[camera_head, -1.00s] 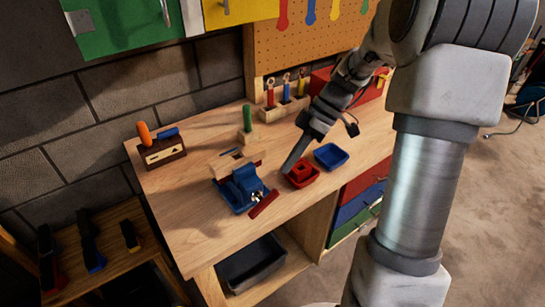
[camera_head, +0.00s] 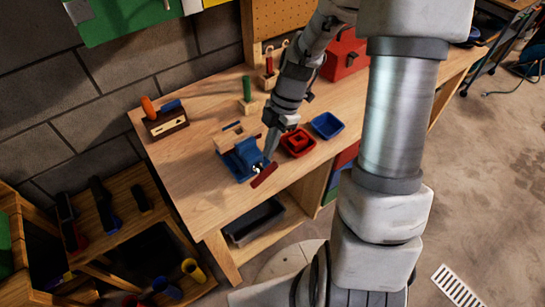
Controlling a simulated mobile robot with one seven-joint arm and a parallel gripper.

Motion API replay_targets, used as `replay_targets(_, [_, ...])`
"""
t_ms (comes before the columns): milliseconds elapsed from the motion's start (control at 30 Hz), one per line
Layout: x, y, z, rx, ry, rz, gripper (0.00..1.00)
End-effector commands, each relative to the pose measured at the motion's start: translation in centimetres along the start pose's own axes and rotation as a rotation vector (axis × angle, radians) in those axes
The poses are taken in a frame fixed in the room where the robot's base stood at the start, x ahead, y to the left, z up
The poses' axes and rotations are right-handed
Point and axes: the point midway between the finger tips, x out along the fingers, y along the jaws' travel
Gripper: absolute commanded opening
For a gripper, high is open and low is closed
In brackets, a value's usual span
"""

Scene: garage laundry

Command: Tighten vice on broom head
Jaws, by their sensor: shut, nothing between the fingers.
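The blue vice (camera_head: 241,158) stands near the front edge of the wooden workbench. A red handle bar (camera_head: 264,176) sticks out at its front right. A light wooden block (camera_head: 229,139), which may be the broom head, sits at the back of the vice; I cannot tell how firmly it is held. My gripper (camera_head: 268,156) points down just right of the vice, close to the screw end above the red handle. Its fingers are shut with nothing between them. I cannot tell whether the fingertips touch the handle or the vice.
A red tray (camera_head: 297,154) and a blue tray (camera_head: 327,125) lie right of my gripper. A green-handled tool (camera_head: 246,88) stands behind the vice. A wooden holder (camera_head: 168,125) is at the back left.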

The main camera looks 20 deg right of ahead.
Motion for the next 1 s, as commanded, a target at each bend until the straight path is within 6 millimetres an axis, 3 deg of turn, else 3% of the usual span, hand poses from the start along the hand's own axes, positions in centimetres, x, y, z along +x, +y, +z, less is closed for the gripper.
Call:
replay_targets(133, [3.1, -0.1, -0.2, 0.001, 0.004, -0.005, 0.00])
replay_targets(400, [5.0, 0.0, 2.2, 0.003, 0.001, -0.001, 0.00])
replay_targets(1000, [5.6, 0.1, 2.9, 0.002, 0.002, 0.001, 0.00])
